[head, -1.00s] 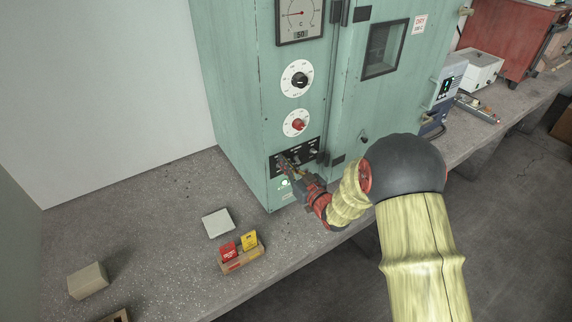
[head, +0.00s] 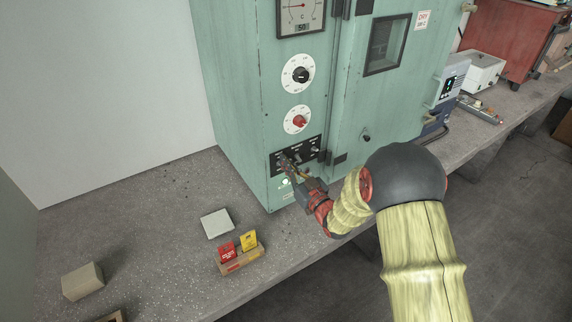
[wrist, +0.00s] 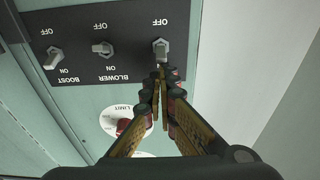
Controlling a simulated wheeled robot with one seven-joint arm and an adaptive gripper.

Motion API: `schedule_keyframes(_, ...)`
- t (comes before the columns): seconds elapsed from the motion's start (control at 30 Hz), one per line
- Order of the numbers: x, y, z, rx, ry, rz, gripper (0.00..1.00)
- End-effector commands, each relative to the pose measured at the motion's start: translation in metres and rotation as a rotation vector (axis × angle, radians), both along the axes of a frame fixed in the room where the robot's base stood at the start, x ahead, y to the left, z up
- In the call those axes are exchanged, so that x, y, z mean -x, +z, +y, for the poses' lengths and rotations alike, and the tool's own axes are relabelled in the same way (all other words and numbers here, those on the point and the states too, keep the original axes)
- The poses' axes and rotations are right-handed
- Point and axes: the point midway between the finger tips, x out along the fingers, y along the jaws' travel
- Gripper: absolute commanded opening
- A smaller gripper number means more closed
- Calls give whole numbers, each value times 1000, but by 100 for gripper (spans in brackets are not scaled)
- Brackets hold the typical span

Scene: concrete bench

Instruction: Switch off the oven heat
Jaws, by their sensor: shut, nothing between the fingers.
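The teal oven (head: 236,90) stands on the bench, with a dark switch panel (head: 312,143) low on its front. In the wrist view the panel (wrist: 80,22) appears upside down, with three toggle switches marked OFF and ON. The blower (wrist: 101,48) and boost (wrist: 54,59) switches are labelled. The third switch (wrist: 161,47) is at the right; its name and ON mark are hidden behind my fingers. My gripper (wrist: 161,75) is shut and empty, its tips at this third switch's lever; I cannot tell whether they touch.
Above the panel are a red knob (head: 299,121), a black dial (head: 301,75) and a gauge (head: 301,14). A limit knob (wrist: 123,126) shows beside my fingers. A card holder (head: 240,262), white block (head: 216,223) and tan block (head: 82,282) lie on the bench.

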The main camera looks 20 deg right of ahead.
Motion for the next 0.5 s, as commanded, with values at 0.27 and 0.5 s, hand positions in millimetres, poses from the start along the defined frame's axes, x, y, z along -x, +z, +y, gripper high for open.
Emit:
schedule_keyframes(0.27, 2, -5, -1, 1, 0, 2, 0)
schedule_keyframes(0.5, 6, -12, -2, 2, 1, 2, 0)
